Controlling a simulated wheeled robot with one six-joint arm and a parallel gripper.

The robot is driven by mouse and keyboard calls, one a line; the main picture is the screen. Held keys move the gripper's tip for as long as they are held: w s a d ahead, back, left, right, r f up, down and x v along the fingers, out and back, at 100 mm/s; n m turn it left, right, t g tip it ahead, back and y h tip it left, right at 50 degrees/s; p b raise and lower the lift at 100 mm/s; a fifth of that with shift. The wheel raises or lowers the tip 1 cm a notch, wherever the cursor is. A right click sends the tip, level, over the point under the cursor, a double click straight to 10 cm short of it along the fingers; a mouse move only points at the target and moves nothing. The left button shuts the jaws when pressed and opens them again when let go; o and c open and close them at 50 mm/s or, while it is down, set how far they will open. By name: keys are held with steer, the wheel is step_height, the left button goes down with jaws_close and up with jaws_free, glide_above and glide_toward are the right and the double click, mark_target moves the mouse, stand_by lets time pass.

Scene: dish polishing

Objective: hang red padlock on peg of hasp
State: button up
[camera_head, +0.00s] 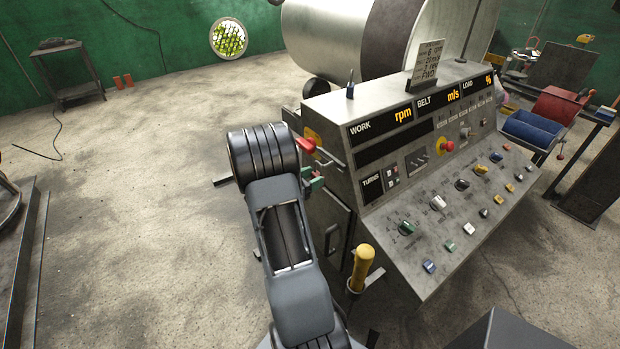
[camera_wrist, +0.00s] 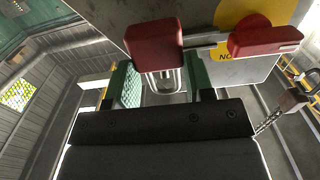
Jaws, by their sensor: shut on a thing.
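The red padlock (camera_wrist: 153,46) shows in the wrist view as a dark red block, with its pale metal shackle (camera_wrist: 181,80) reaching down the picture between the fingers. My gripper (camera_wrist: 160,84), with green finger pads, is shut on the padlock. A bright red handle (camera_wrist: 268,37) lies to the right, over a yellow disc on the console's side. A grey metal bar (camera_wrist: 205,42) of the hasp runs between handle and padlock. I cannot tell whether the shackle is around the peg. In the head view the gripper (camera_head: 312,182) is beside the console, below the red handle (camera_head: 305,146); the padlock is not clear there.
The control console (camera_head: 400,160), with knobs and buttons, stands right of my arm. A yellow-handled lever (camera_head: 362,262) sticks up at its near side. The floor to the left is open.

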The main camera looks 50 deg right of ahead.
steer(key=shift+x, duration=1.15)
steer(key=shift+s+d+f+b, duration=0.25)
steer(key=shift+d+f+b, duration=0.35)
steer(key=shift+d+f, duration=0.05)
steer(key=o, duration=1.1)
steer(key=b+v, duration=0.3)
steer(key=v, duration=1.1)
